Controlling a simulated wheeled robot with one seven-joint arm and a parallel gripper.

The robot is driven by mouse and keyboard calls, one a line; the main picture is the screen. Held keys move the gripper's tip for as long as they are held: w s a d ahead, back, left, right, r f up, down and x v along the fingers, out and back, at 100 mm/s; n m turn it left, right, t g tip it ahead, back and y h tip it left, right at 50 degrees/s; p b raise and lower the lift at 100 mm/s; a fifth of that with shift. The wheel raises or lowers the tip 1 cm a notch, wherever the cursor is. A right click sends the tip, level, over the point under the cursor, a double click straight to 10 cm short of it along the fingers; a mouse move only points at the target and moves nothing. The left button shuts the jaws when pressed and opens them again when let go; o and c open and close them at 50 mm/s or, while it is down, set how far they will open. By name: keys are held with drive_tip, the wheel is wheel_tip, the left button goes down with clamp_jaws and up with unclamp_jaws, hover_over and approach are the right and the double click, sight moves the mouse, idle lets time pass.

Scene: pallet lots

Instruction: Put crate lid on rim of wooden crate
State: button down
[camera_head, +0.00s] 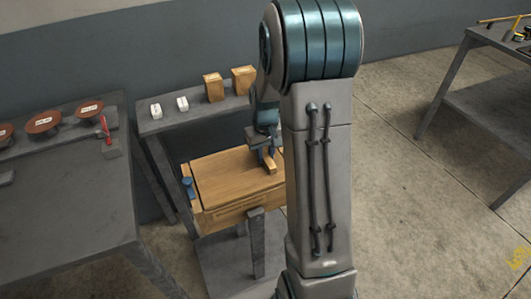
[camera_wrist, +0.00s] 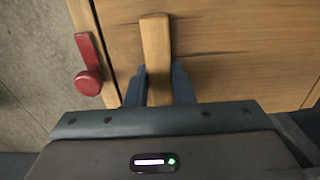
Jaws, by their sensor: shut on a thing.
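The crate lid (camera_head: 225,178) is a flat light-wood panel, lying over the top of the wooden crate (camera_head: 232,214) in the head view. My gripper (camera_head: 267,158) is above the lid's right part, partly hidden by my arm. In the wrist view, my gripper (camera_wrist: 157,88) is shut on the lid's wooden handle bar (camera_wrist: 154,45), with a dark finger on each side. The lid's boards (camera_wrist: 235,45) fill the right of that view. A dark gap runs between the lid and the crate's edge strip (camera_wrist: 83,18). I cannot tell whether the lid fully touches the rim.
A blue clasp (camera_head: 188,187) sits on the crate's left side and a red clasp (camera_wrist: 88,70) on another edge. A grey shelf (camera_head: 190,114) behind holds small boxes. A grey table (camera_head: 60,220) stands left, another table (camera_head: 480,90) right. Open floor lies right.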

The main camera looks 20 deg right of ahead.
drive_tip(key=shift+f, duration=0.2)
drive_tip(key=c, duration=1.3)
unclamp_jaws()
drive_tip(key=shift+o, duration=0.2)
wheel_tip(320, 180, up, 13)
drive_tip(key=p, duration=0.2)
drive_tip(key=s+a+r+t, duration=0.1)
drive_tip(key=s+a, duration=0.4)
drive_tip(key=s, duration=0.4)
drive_tip(key=s+a+r+t, duration=0.1)
drive_tip(key=s+a, duration=0.4)
drive_tip(key=s, duration=0.4)
drive_tip(key=shift+s+r, duration=0.3)
drive_tip(key=shift+r, duration=0.05)
